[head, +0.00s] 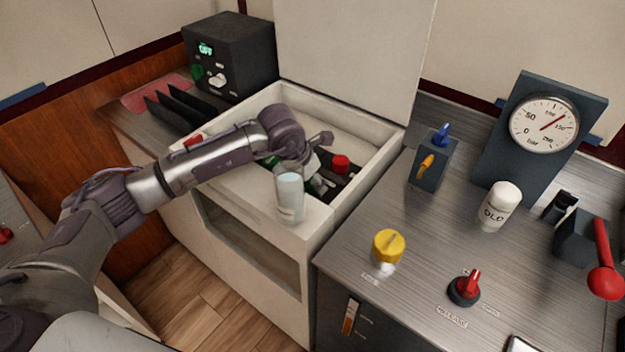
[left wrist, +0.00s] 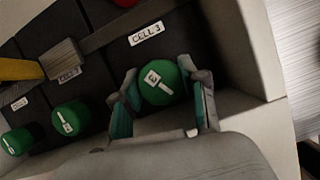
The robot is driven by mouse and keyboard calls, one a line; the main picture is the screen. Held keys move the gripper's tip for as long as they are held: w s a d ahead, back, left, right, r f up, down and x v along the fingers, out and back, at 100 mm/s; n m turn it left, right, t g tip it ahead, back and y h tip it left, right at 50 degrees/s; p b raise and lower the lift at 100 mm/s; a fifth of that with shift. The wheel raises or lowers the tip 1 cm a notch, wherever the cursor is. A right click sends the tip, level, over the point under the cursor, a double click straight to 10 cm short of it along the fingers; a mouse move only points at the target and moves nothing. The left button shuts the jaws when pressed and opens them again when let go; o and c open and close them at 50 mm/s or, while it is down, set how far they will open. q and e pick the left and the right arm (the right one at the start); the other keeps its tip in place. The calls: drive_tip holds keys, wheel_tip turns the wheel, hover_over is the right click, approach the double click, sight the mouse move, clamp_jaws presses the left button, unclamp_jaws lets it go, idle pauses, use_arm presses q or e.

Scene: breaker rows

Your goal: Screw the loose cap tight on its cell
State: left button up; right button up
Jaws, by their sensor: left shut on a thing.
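My left gripper (head: 312,178) reaches down into the open white chest (head: 375,160). In the left wrist view, its two fingers (left wrist: 163,98) stand on both sides of a green cap (left wrist: 157,76) with a white mark, and it is shut on this cap. The cap sits beside the label "CELL 3" (left wrist: 146,34). Two more green caps, one in the middle (left wrist: 70,117) and one at the left edge (left wrist: 16,141), are in the same row. I cannot tell which cap is loose. A red cap (head: 341,163) shows beside the gripper. My right gripper is not in view.
The chest's walls (left wrist: 250,40) rise close around the gripper. A clear jar (head: 289,195) stands on its front edge. The metal counter at right holds a yellow knob (head: 388,246), a red selector (head: 466,288), a white bottle (head: 499,205) and a pressure gauge (head: 545,124).

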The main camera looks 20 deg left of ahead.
use_arm(q)
drive_tip(key=shift+f, duration=0.3)
drive_tip(key=o, duration=1)
wheel_tip(320, 180, up, 10)
